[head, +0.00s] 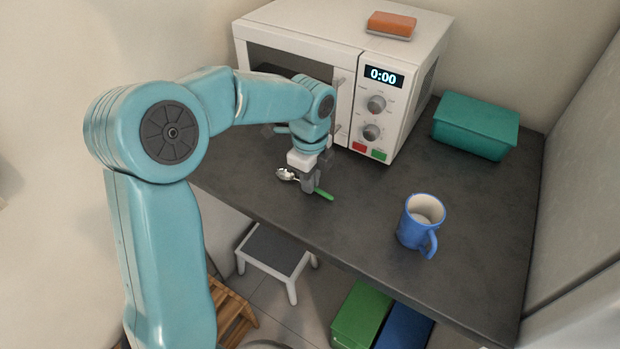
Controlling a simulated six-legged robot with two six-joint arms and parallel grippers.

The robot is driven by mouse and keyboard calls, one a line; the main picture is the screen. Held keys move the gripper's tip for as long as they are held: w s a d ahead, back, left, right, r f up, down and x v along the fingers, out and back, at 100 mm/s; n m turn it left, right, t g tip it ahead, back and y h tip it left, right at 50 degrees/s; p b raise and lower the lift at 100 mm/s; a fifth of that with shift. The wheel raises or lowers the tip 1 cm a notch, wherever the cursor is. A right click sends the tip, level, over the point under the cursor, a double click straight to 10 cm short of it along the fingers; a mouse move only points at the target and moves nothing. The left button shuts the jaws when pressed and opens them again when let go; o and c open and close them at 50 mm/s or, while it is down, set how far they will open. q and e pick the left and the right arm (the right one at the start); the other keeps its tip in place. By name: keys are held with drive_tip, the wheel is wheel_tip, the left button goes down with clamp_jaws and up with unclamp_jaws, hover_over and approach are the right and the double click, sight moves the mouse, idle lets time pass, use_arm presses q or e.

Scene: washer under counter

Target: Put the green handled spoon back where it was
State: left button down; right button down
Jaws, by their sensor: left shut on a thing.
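The green handled spoon (325,194) is at the front part of the dark counter (370,192), in front of the microwave. Its metal bowl points left and its green handle points right. My left gripper (309,186) comes down from above and is shut on the spoon near the middle, hiding that part. The spoon is at or just above the counter top; I cannot tell if it touches. My right gripper is not in view.
A white microwave (405,99) stands behind the gripper, with an orange sponge (391,22) on top. A blue mug (421,224) stands to the right near the front edge. A teal box (475,127) sits at the back right. The counter between mug and gripper is clear.

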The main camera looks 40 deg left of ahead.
use_arm(q)
drive_tip(key=shift+s+r, duration=0.1)
drive_tip(key=c, duration=1.2)
unclamp_jaws()
drive_tip(key=shift+f, duration=0.2)
drive_tip(key=shift+r, duration=0.1)
drive_tip(key=shift+r, duration=0.3)
wheel_tip(320, 180, up, 12)
drive_tip(key=shift+f+p, duration=0.15)
drive_tip(key=shift+p, duration=0.5)
